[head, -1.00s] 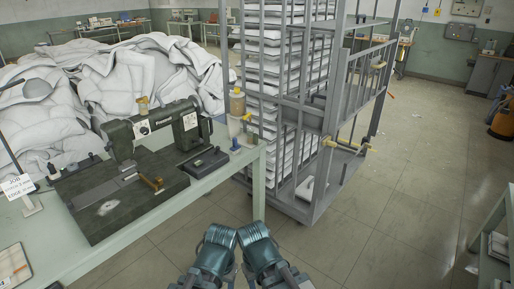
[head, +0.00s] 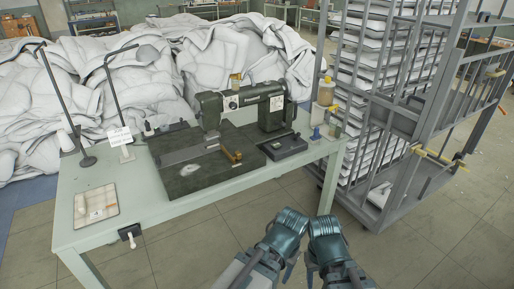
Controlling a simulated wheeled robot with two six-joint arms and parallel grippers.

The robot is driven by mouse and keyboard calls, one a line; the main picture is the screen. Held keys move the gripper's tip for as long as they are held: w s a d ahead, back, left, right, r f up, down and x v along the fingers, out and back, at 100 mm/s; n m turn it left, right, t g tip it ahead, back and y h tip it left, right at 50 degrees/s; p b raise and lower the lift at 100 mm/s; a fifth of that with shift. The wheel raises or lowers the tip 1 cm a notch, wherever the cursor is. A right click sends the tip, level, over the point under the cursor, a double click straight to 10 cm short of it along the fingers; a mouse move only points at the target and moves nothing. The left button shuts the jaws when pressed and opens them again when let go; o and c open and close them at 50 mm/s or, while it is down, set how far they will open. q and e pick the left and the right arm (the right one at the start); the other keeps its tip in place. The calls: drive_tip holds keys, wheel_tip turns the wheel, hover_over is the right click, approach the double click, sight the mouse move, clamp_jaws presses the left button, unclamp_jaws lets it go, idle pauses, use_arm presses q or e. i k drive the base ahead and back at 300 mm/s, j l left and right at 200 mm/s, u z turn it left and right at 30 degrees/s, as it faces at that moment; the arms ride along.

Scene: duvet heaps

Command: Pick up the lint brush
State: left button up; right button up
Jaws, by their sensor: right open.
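I cannot pick out a lint brush for certain in the head view. The work table (head: 180,208) carries a dark sewing machine (head: 244,103) on a black base, with a small dark foot-like box (head: 284,146) to its right. My left gripper (head: 285,232) and right gripper (head: 326,235) are side by side at the bottom centre, in front of the table's right end and apart from it. The right one is open, with nothing seen in it. The left one's jaws are not clear.
White duvet heaps (head: 140,75) lie behind the table. A grey rack (head: 440,120) with stacked trays stands at the right. A sign (head: 120,137), a lamp (head: 110,85), a clipboard (head: 97,203) and a yellow-capped bottle (head: 326,92) are on the table. Floor at the bottom right is clear.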

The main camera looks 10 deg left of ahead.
sight(315, 139)
drive_tip(key=i+l, duration=0.25)
drive_tip(key=i, duration=0.25)
drive_tip(key=i+l, duration=0.3)
drive_tip(key=i, duration=0.25)
drive_tip(key=i+l, duration=0.25)
drive_tip(key=i, duration=0.25)
drive_tip(key=i+l, duration=0.3)
drive_tip(key=i, duration=0.2)
drive_tip(key=i+l, duration=0.25)
drive_tip(key=i, duration=0.25)
drive_tip(key=u, duration=1.45)
